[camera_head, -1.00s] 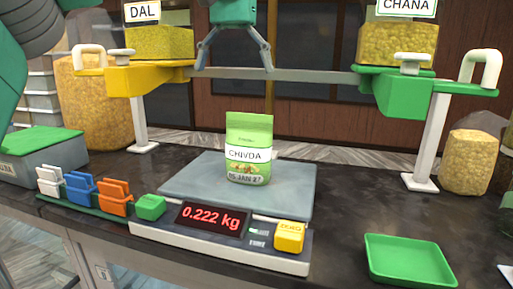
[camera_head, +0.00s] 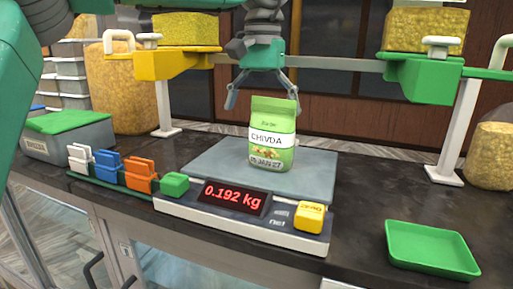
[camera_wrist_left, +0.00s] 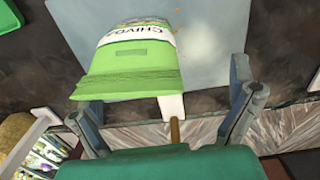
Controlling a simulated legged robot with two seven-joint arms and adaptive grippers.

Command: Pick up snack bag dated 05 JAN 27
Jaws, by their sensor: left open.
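The green snack bag (camera_head: 271,135), labelled CHIVDA and dated 05 JAN 27, stands upright on the grey scale plate (camera_head: 213,160). The red scale display (camera_head: 234,197) reads 0.192 kg. My left gripper (camera_head: 262,106) is open, with its fingers pointing down around the top of the bag. In the left wrist view the bag (camera_wrist_left: 130,68) lies between the open fingers (camera_wrist_left: 165,112), nearer the left one. I cannot tell whether a finger touches it. My right gripper is not in view.
A green tray (camera_head: 432,250) lies at the right. A rack of white, blue and orange clips (camera_head: 110,170) stands left of the scale. A horizontal bar with yellow and green holders (camera_head: 420,78) runs behind the bag, carrying containers of dal and chana.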

